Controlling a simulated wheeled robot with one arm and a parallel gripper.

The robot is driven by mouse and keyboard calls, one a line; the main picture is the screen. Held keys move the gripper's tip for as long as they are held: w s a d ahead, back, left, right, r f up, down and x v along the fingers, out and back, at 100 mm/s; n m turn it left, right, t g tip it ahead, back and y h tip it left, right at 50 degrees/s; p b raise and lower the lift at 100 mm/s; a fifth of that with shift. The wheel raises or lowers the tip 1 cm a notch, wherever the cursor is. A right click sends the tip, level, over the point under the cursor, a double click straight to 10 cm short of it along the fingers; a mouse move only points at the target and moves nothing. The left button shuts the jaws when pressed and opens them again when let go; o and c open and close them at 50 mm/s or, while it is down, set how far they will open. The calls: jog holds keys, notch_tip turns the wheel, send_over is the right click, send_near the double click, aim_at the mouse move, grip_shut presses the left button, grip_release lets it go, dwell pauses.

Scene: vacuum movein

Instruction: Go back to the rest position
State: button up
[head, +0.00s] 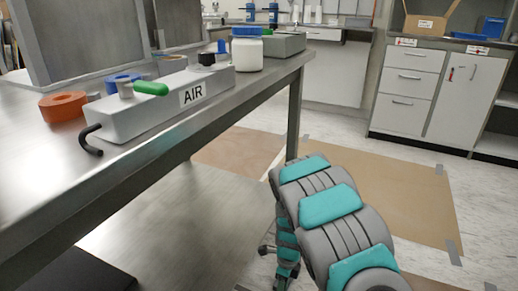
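My arm, grey with teal pads, shows at the lower middle right of the head view, beside the front edge of the steel bench (232,108). Its links are folded and hang over the floor, apart from the benchtop.
Orange tape (62,108), blue tape (122,82) and a white jar with a blue lid (247,52) stand on the bench. A white drawer cabinet (406,85) is at the back right. Brown sheets (385,190) cover the floor, which is open right of my arm.

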jog(key=s+d+r+n+p, duration=0.1)
jog(key=s+r+n, duration=0.25)
jog(key=r, duration=0.45)
jog(key=s+d+r+n+p, duration=0.1)
jog(key=s+r+n, duration=0.25)
jog(key=r, duration=0.45)
jog(key=s+d+r+n+p, duration=0.1)
jog(key=s+r+n+p, duration=0.2)
jog(key=r, duration=0.5)
jog(key=s+d+r+n+p, duration=0.1)
jog(key=s+r+n, duration=0.6)
jog(key=s, duration=0.3)
jog(key=s+d+r+n+h+p, duration=0.1)
jog(key=s+r+n, duration=0.5)
jog(key=s, duration=0.4)
jog(key=shift+r+n, duration=0.4)
jog(key=shift+r, duration=0.1)
